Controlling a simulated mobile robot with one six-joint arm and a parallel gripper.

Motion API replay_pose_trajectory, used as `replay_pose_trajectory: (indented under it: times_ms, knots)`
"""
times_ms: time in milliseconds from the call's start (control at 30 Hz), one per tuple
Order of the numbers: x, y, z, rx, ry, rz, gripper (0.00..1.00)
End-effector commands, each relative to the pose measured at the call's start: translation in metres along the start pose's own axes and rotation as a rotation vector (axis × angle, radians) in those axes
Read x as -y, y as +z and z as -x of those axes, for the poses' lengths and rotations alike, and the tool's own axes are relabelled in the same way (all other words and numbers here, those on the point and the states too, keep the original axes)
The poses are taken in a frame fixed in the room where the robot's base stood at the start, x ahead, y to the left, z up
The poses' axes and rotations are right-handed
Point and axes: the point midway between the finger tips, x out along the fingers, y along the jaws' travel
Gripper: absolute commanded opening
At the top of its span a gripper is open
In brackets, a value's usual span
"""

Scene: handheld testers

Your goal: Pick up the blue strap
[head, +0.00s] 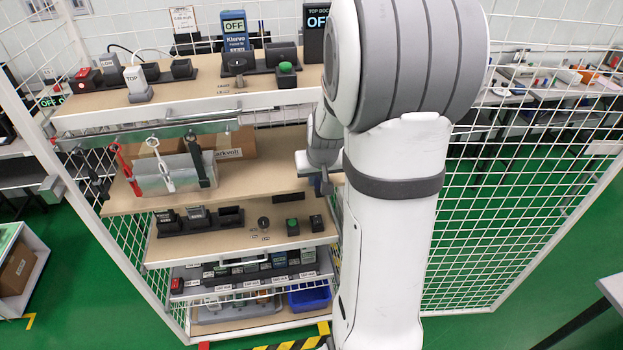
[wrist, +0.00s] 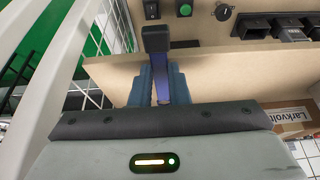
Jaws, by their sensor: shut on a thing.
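The blue strap (wrist: 164,88) shows in the wrist view as a narrow blue-violet strip between my fingers, with a dark block at its far end. My gripper (wrist: 161,72) is shut on it. Most of the strap is hidden by the fingers and the gripper body. In the head view my gripper (head: 318,168) is at the right end of the middle shelf, partly hidden behind my arm. I cannot make out the strap clearly there.
A rail (head: 150,133) on the left holds red, white and black hanging items. A grey bin (head: 172,174) and a Larkvolt box (head: 235,146) stand on the middle shelf (head: 265,180). A lower shelf holds switches and a green button (head: 292,226). White mesh fencing (head: 530,170) stands at right.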

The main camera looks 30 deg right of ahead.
Motion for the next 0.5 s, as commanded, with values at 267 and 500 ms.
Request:
replay_pose_trajectory:
  times_ms: [267,500]
  knots:
    - [0.002,-0.010,0.026,-0.007,0.001,0.001,0.00]
    - [0.002,-0.032,0.080,-0.007,0.001,0.000,0.00]
